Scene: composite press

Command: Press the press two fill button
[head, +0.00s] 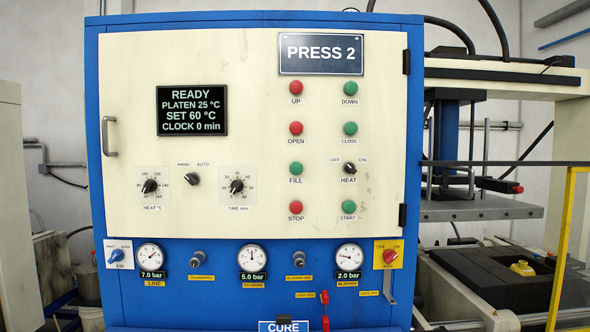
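The blue and cream control cabinet (240,90) fills the middle of the head view, with a "PRESS 2" sign (320,54) at its top. The fill button (296,168) is a round green button in the left button column, above its "FILL" label. It sits below the red open button (296,128) and above the red stop button (296,207). The display (192,110) reads READY, platen 25 °C, set 60 °C, clock 0 min. Nothing covers the fill button. Neither of my grippers is in view.
The green down (350,88), close (350,129) and start (348,207) buttons and the black heat switch (349,168) are close to the right. A door handle (109,136) sticks out at the left. The press (480,208) and a yellow rail (562,250) stand at the right.

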